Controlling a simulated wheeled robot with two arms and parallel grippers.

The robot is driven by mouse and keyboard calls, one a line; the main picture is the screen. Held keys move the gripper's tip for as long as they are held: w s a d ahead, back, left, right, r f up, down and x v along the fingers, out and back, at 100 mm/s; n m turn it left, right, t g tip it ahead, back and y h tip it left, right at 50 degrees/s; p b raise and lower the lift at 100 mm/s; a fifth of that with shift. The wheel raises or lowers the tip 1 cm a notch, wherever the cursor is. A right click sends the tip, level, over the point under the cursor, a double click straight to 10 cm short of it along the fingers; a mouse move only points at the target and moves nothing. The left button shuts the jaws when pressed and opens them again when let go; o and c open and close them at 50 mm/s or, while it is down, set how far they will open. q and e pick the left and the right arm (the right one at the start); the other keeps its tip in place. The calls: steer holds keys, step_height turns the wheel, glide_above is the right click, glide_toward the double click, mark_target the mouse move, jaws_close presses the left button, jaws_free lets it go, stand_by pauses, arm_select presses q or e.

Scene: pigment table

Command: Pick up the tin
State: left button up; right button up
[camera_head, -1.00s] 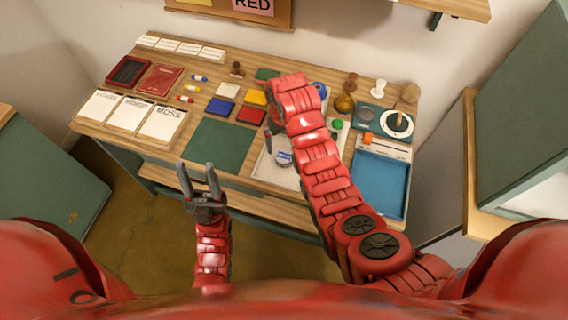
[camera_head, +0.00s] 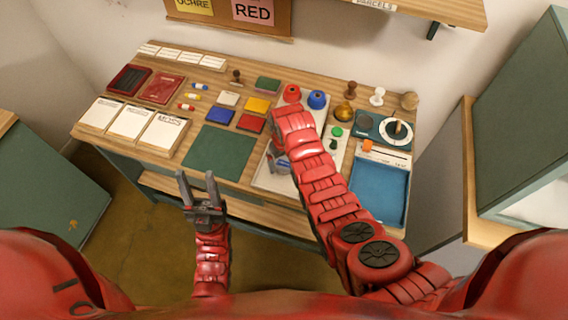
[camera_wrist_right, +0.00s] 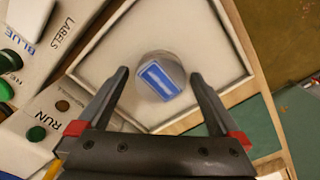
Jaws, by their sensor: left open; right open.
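The tin (camera_wrist_right: 160,76) is a round grey tin with a blue and white label on top. In the right wrist view it stands in a shallow white tray (camera_wrist_right: 110,45). My right gripper (camera_wrist_right: 159,88) is open, with its fingertips on either side of the tin in that view; I cannot tell whether they touch it. In the head view the right gripper (camera_head: 274,157) is over the tray (camera_head: 268,181) and largely covers the tin (camera_head: 285,163). My left gripper (camera_head: 197,177) is open and empty in front of the table's near edge.
A green mat (camera_head: 220,150) lies left of the tray, and a blue tray (camera_head: 379,189) lies to its right. Red (camera_head: 292,93) and blue (camera_head: 317,99) round items stand behind. A panel with green buttons (camera_wrist_right: 37,133) borders the tray.

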steer(key=shift+c, duration=0.2)
steer(key=c, duration=1.5)
